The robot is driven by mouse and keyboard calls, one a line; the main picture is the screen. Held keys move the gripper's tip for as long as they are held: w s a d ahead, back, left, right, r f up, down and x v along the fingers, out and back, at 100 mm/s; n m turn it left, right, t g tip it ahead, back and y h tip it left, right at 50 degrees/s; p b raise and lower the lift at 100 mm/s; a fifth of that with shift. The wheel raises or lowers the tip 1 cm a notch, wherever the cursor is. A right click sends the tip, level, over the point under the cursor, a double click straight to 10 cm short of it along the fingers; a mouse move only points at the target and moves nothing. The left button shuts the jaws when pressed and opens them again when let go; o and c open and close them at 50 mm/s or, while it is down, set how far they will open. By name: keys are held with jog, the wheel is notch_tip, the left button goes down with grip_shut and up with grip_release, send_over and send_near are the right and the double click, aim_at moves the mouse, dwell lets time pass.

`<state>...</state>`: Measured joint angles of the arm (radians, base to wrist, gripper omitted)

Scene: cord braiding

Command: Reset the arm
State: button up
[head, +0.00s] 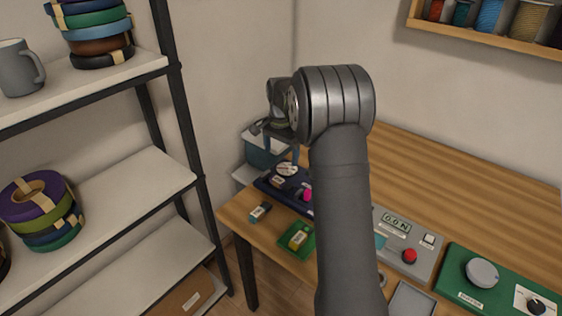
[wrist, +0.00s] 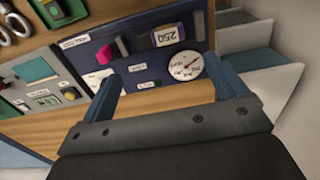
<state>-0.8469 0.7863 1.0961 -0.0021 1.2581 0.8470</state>
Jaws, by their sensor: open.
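My gripper (head: 281,152) hangs at the far left end of the wooden table, over or near a dark blue panel; my arm covers part of the view. In the wrist view the two blue-grey fingers of my gripper (wrist: 167,77) stand wide apart with nothing between them. Beyond them is the dark blue panel (wrist: 133,70), with a white round dial (wrist: 186,66), a small display reading 250 (wrist: 167,36) and a pink knob (wrist: 104,55). I cannot tell the exact height of the fingers above the panel.
A grey panel with a red button (head: 409,256) and a green board with a grey knob (head: 482,272) lie to the right. A green tray (head: 300,242) lies near the table's front edge. A shelf rack (head: 122,186) stands left. The table's back right (head: 460,180) is clear.

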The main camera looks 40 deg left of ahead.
aim_at(281, 182)
jog(key=shift+r, duration=0.2)
notch_tip(281, 182, down, 12)
jog(key=shift+f, duration=0.25)
notch_tip(281, 182, up, 3)
jog(key=shift+f, duration=0.1)
jog(key=shift+r, duration=0.8)
